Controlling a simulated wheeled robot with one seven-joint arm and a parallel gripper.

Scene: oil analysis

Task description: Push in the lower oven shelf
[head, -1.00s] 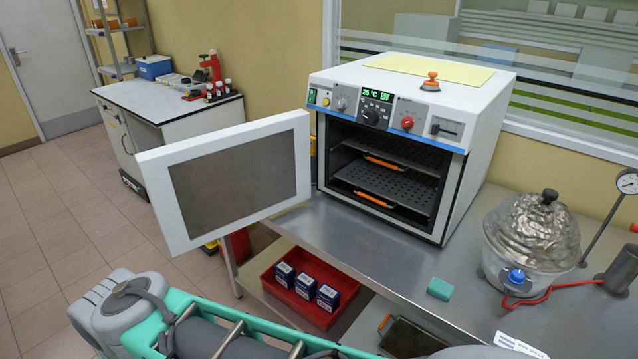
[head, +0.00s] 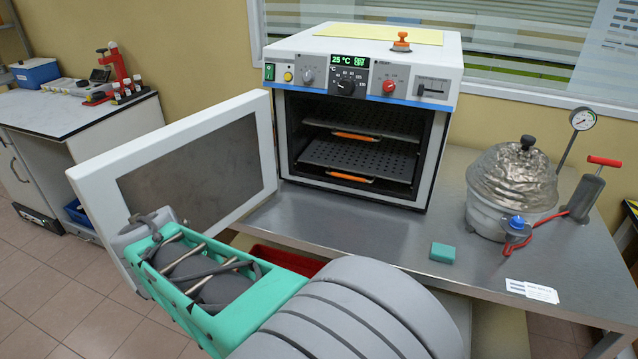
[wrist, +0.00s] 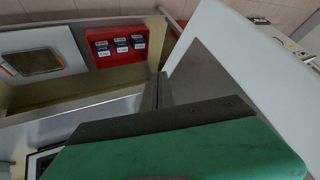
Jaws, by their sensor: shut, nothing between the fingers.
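The oven (head: 447,90) stands on a metal bench with its door (head: 262,135) swung open to the left. Inside, the lower shelf (head: 362,158) is a dark perforated plate with an orange handle (head: 351,178) at its front. Its front edge lies nearer the opening than that of the upper shelf (head: 395,123), which has its own orange handle (head: 355,136). My gripper (wrist: 163,80) shows in the wrist view with its dark fingers shut and empty, beside the open door (wrist: 205,85). In the head view its fingers are hidden; my arm is in front of the door, outside the oven.
A glass-and-metal vessel (head: 512,185), a hand pump (head: 585,190) and a teal block (head: 442,252) are on the bench (head: 400,235). The bench front is clear before the oven. Below, a red tray (wrist: 92,55) holds blue boxes. A side counter (head: 60,120) is at left.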

